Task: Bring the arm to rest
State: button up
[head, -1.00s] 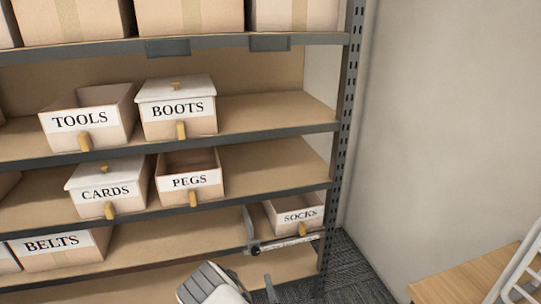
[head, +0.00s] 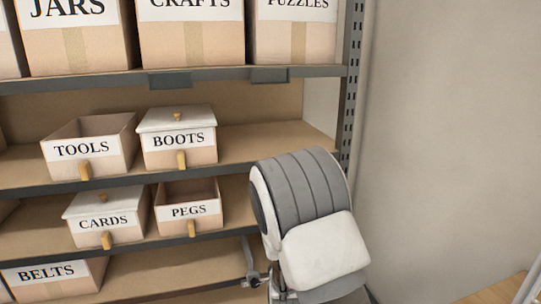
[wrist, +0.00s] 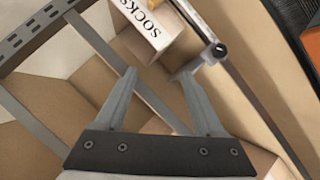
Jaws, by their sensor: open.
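My arm (head: 305,220) rises in front of the right end of the shelf in the head view, its white and grey link covering part of the lower shelves. My gripper (wrist: 155,75) shows in the wrist view with its two grey fingers apart and nothing between them. The SOCKS box (wrist: 145,30) lies just beyond the fingertips there, apart from them as far as I can tell. In the head view the SOCKS box is hidden behind my arm.
Open boxes TOOLS (head: 92,148) and PEGS (head: 188,208) and lidded boxes BOOTS (head: 178,138) and CARDS (head: 104,218) stand on the shelves. A metal upright (head: 350,90) edges the rack. A bare wall (head: 450,150) is at right, with a wooden surface (head: 500,292) low down.

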jog(key=s+d+r+m+g+y, duration=0.1)
jog(key=s+d+r+m+g, duration=0.15)
jog(key=s+r, duration=0.5)
jog(key=s+d+r+m+g+y, duration=0.1)
jog(key=s+d+r+m, duration=0.2)
jog(key=r, duration=0.7)
jog(key=s+d+r+m+g+h, duration=0.1)
jog(key=s+d+r+m, duration=0.15)
jog(key=s, duration=0.95)
jog(key=s+d+r+m+g+h, duration=0.1)
jog(key=s+d+r+m+g, duration=0.2)
jog(key=s, duration=0.8)
notch_tip(320, 180, up, 24)
jog(key=n+t+p, duration=0.1)
jog(key=p, duration=2.2)
jog(key=shift+w+a, duration=0.2)
